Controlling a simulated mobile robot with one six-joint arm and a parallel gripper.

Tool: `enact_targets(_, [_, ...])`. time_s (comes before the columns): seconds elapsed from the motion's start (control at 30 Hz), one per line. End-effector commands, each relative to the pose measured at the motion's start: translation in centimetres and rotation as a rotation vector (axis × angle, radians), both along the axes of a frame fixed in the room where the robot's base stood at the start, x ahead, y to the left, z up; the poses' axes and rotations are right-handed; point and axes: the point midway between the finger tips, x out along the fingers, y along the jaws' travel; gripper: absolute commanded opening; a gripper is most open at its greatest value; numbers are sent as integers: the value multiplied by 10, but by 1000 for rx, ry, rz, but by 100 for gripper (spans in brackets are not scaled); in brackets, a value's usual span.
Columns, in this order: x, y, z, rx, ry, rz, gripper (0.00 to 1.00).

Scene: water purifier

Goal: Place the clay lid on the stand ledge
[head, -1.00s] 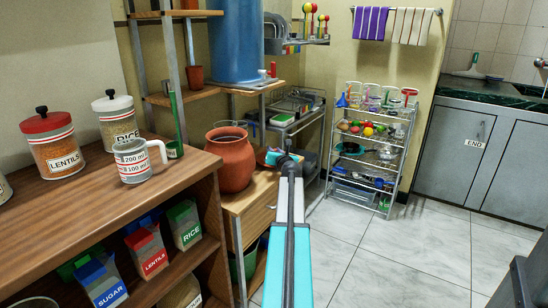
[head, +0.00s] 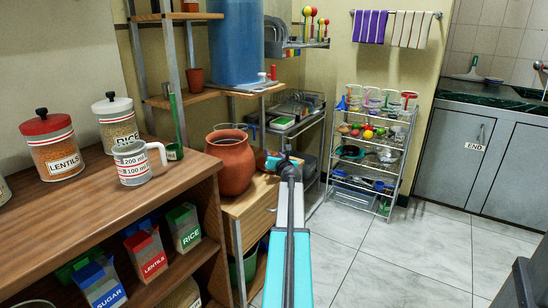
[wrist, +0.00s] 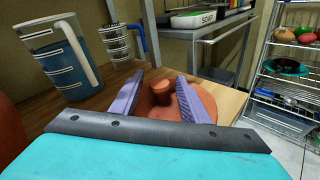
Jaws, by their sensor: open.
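The clay lid (wrist: 168,106) lies on a wooden surface in the wrist view, a reddish disc with a round knob (wrist: 154,72) standing up. My gripper (wrist: 161,82) is open, its two purple fingers over the lid, one on each side of the knob. I cannot tell whether the fingers touch it. In the head view my gripper (head: 273,163) is at the right of the clay pot (head: 232,162), above the low wooden cabinet, and mostly hides the lid. A wooden stand with shelf ledges (head: 213,93) is behind, beside the blue container (head: 235,45).
A wire rack (head: 370,150) stands at right. The tiled floor (head: 400,250) is open.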

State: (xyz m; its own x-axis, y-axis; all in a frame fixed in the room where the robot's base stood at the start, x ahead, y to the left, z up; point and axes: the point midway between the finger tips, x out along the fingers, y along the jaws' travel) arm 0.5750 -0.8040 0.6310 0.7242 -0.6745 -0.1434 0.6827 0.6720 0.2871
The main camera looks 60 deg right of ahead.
Motion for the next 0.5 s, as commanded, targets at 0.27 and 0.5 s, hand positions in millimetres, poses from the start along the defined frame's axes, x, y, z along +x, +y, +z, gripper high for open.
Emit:
enact_targets(0.27, [-6,6,4,0,0,0,41])
enact_targets(0.5, [-21,20,7,-1,1,-1,41])
